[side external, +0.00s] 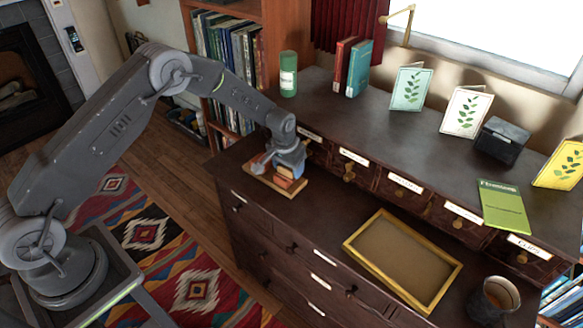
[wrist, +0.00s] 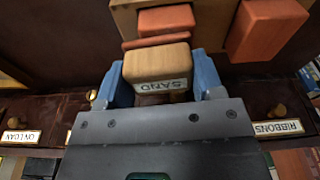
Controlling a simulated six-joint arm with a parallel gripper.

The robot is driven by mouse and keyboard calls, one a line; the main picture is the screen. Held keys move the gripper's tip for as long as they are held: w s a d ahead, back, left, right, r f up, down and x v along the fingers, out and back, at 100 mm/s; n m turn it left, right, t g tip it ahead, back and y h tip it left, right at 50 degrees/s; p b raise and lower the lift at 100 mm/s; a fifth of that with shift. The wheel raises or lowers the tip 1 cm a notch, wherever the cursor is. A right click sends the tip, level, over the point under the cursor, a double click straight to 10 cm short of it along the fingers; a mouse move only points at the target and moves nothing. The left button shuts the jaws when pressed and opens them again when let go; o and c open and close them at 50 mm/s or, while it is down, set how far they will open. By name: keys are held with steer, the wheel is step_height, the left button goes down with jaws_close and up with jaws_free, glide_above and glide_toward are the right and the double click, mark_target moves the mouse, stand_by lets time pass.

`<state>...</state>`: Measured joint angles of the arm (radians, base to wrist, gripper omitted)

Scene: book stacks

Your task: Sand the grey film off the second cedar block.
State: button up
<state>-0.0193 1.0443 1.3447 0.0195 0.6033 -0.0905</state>
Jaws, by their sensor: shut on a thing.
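Another cedar block (wrist: 262,28) is at the right. A tan wooden board (wrist: 125,22) shows behind them. In the side view my gripper (side external: 289,160) is low over this board (side external: 256,178), with orange blocks (side external: 288,181) beneath it. I cannot tell whether the sanding block touches cedar; no grey film is clear.
A yellow-rimmed tray (side external: 385,282) lies on the dresser, with a dark cup (side external: 494,298) to its right. Labelled drawers (side external: 405,183) stand behind the board. A green canister (side external: 288,74), books (side external: 352,68), cards and a dark box (side external: 500,140) occupy the upper shelf.

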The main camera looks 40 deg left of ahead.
steer(key=shift+s+a, duration=0.1)
steer(key=shift+a, duration=1.9)
step_height(320, 180, up, 8)
